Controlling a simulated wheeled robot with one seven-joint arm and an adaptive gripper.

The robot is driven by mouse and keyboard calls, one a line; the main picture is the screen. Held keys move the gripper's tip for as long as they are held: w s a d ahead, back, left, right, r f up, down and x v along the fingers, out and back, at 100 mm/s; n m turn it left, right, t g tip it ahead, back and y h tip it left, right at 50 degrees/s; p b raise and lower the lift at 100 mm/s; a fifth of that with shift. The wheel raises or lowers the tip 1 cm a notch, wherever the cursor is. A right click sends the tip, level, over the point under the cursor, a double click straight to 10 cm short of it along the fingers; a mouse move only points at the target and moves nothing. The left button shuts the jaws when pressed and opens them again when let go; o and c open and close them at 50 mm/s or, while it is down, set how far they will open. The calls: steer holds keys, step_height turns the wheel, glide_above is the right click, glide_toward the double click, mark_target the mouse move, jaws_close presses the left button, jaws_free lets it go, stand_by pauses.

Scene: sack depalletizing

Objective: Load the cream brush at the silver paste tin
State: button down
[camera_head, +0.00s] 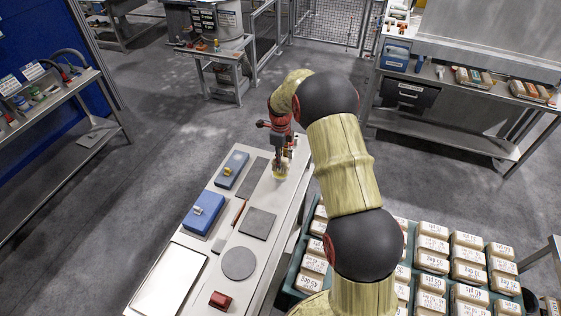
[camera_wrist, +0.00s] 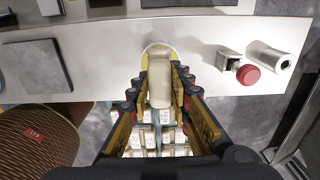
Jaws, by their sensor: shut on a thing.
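The cream brush (camera_wrist: 160,82) is between the fingers of my gripper (camera_wrist: 160,100) in the wrist view, and the gripper is shut on it. Its far end overlaps a round tin with a pale rim and yellow inside (camera_wrist: 148,50), apparently the silver paste tin, near the bench edge. The brush hides most of the tin, so I cannot tell whether it touches the paste. In the head view my gripper (camera_head: 282,153) points down over the far end of the bench, with a small yellowish patch just below it.
The pale bench (camera_head: 197,258) carries blue boxes (camera_head: 204,213), a dark square plate (camera_head: 258,222), a grey disc (camera_head: 239,263) and a red block (camera_head: 220,300). A red knob (camera_wrist: 247,75) and metal cylinder (camera_wrist: 285,55) stand right of the tin. Sacks (camera_head: 432,245) lie beside the bench.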

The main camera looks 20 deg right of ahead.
steer(key=shift+r+p, duration=0.95)
steer(key=shift+r, duration=1.6)
steer(key=shift+f, duration=0.1)
